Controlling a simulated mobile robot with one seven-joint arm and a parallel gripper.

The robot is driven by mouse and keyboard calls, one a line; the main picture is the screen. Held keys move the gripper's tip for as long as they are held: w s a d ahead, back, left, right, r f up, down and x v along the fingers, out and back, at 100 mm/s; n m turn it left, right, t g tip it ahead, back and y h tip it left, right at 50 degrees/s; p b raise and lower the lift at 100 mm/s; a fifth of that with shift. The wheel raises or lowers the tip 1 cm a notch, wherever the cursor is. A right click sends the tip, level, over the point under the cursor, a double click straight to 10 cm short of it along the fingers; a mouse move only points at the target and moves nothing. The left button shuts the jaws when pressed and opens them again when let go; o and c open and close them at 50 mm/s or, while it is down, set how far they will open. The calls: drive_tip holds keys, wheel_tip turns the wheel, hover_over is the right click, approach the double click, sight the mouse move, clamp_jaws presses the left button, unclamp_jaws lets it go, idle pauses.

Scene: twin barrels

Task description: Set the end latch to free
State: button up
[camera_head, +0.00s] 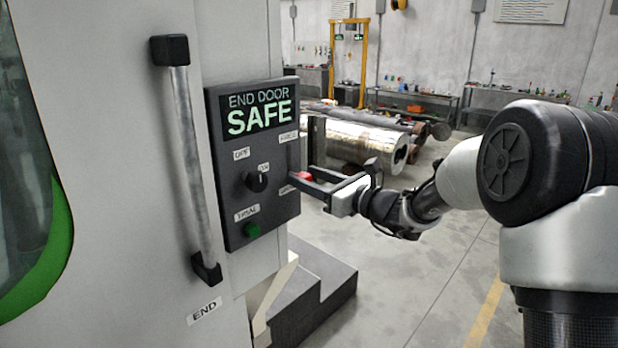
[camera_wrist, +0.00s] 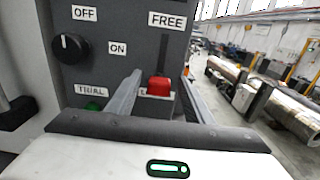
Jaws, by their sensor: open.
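The end latch is a red knob (camera_wrist: 159,87) at the lower end of a dark vertical slot on the panel's right side. A "FREE" label (camera_wrist: 167,20) is above the slot. A lower label beside the knob is mostly hidden. In the head view the red knob (camera_head: 303,175) shows between my fingers. My gripper (camera_wrist: 162,80) is open at the panel, one finger on each side of the knob. I cannot tell whether either finger touches it. The panel's display (camera_head: 261,110) reads "END DOOR SAFE".
A black rotary knob (camera_head: 257,181) with OFF and ON labels and a green TRIAL button (camera_head: 253,230) are left of the latch. A door handle (camera_head: 186,160) stands further left. Metal cylinders (camera_head: 355,142) lie behind. Open floor is to the right.

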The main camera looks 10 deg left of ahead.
clamp_jaws()
wheel_tip(320, 180, up, 7)
drive_tip(key=p, duration=0.2)
drive_tip(key=shift+f, duration=0.15)
drive_tip(key=shift+a, duration=0.1)
unclamp_jaws()
drive_tip(key=shift+f, duration=0.1)
drive_tip(key=b+v, duration=0.1)
drive_tip(key=v, duration=1.6)
drive_tip(key=shift+d, duration=0.25)
